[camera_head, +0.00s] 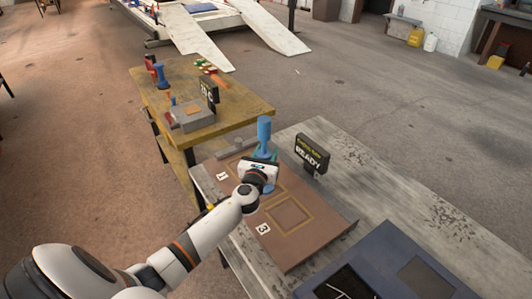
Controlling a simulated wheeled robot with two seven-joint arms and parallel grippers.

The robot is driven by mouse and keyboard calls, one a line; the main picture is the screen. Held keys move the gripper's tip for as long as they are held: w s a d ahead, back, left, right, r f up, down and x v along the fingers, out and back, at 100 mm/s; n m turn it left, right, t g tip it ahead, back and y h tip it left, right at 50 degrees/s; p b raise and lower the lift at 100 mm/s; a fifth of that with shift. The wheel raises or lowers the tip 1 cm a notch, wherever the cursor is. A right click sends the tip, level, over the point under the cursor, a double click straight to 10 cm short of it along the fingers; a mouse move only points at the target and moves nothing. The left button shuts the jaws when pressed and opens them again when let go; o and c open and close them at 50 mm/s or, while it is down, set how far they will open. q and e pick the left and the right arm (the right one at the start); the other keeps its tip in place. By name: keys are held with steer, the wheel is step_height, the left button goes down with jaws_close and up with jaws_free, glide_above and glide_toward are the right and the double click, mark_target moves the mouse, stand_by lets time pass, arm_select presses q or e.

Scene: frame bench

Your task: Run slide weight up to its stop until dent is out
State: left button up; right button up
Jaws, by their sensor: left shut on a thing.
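A blue upright tool (264,130) with a thick cylindrical top stands over the brown board (312,247). My left gripper (264,162) is shut on its lower part, which the gripper mostly hides. I cannot tell which part of it is the slide weight. A dark blue panel (370,250) with a grey square and a dark area lies at the lower right, cut off by the frame. No dent can be made out on it. My right gripper is not in view.
The board has outlined squares and tags 1 and 3. A black READY sign (312,154) stands behind it on the grey bench (400,190). A yellow table (235,112) with small tools and another sign is beyond. Bench right of the sign is clear.

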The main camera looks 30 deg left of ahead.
arm_select(q)
steer(key=shift+f+b, duration=1.8)
steer(key=shift+f, duration=0.35)
steer(key=o, duration=0.8)
steer(key=shift+f, duration=0.1)
steer(key=o, duration=0.5)
steer(key=shift+o, duration=0.2)
